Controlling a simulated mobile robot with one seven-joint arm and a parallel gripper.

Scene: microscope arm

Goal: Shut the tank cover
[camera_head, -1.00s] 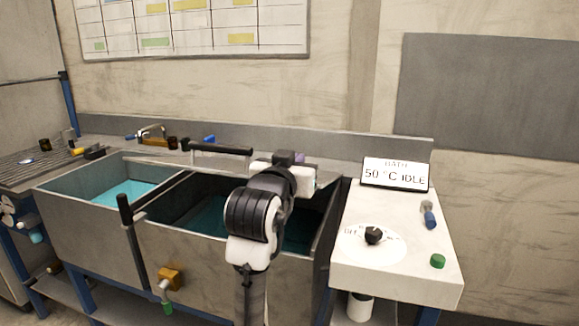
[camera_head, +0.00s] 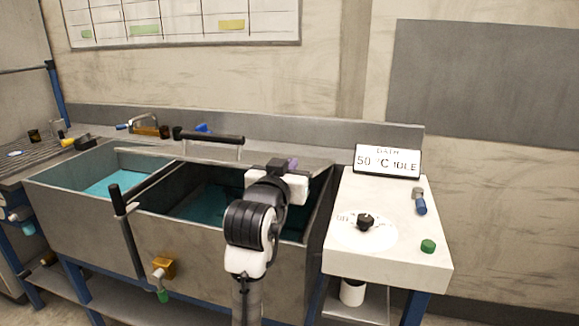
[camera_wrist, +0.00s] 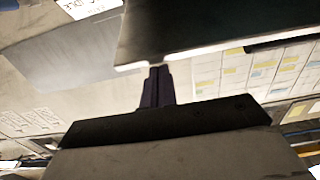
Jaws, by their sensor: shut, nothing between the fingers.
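The right tank (camera_head: 165,228) stands open, with teal liquid (camera_head: 205,203) inside. A grey panel (camera_head: 262,154) with a black bar handle (camera_head: 212,138) on pale posts lies along its back edge; it looks like the tank cover, in the open position. My gripper (camera_head: 293,165) is over the back right part of the tank, right of the handle, its purple fingers shut and empty. In the wrist view my fingers (camera_wrist: 156,86) point at the pale edge of a dark panel (camera_wrist: 215,25), probably the cover; I cannot tell whether they touch. My arm hides part of the tank opening.
The left tank (camera_head: 78,214) holds teal liquid. A black upright lever (camera_head: 118,200) stands at the front between the tanks. On the right, a pale counter (camera_head: 385,258) carries a black knob (camera_head: 365,222), a sign (camera_head: 388,160) and a green cap (camera_head: 428,246).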

